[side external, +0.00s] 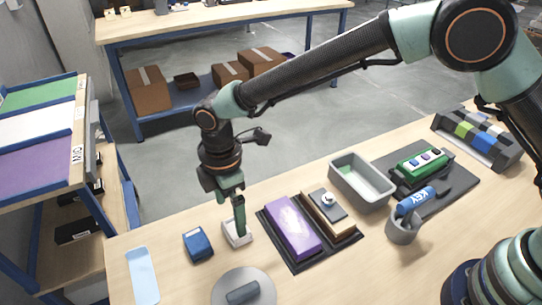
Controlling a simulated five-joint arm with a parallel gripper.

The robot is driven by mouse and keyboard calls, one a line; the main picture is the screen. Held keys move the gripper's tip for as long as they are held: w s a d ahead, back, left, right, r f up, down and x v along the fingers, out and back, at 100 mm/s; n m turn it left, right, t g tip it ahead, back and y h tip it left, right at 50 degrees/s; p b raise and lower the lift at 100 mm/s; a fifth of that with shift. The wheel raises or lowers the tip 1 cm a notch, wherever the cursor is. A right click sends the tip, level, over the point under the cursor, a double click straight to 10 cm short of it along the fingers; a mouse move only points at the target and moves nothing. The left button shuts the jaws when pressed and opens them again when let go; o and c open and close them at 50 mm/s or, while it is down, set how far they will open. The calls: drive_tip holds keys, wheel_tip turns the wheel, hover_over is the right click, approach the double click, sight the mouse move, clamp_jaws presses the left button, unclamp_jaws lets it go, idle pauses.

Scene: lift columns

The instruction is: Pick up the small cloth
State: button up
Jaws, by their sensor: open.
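My gripper (240,228) points straight down, its green fingers at a small whitish piece (229,239) on the wooden table. The fingers cover part of this piece, and I cannot tell whether they touch it. I cannot tell for sure which thing is the small cloth: the whitish piece, or a small dark blue folded-looking piece (198,244) just left of it. Both lie on the table. The gripper is open, and nothing is seen lifted in it.
A purple block (292,228) on a black tray stands close right of my gripper. A grey bin (361,181), a grey cup (403,228) and a round grey plate (226,283) are around. A light blue flat piece (142,275) lies left. Bare table shows between them.

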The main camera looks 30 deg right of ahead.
sight(232, 227)
drive_tip(key=shift+w+f, duration=0.15)
drive_tip(key=shift+f, duration=2.7)
drive_tip(key=c, duration=1.1)
drive_tip(key=shift+r, duration=0.1)
wheel_tip(232, 227, up, 20)
drive_tip(key=shift+f, duration=0.1)
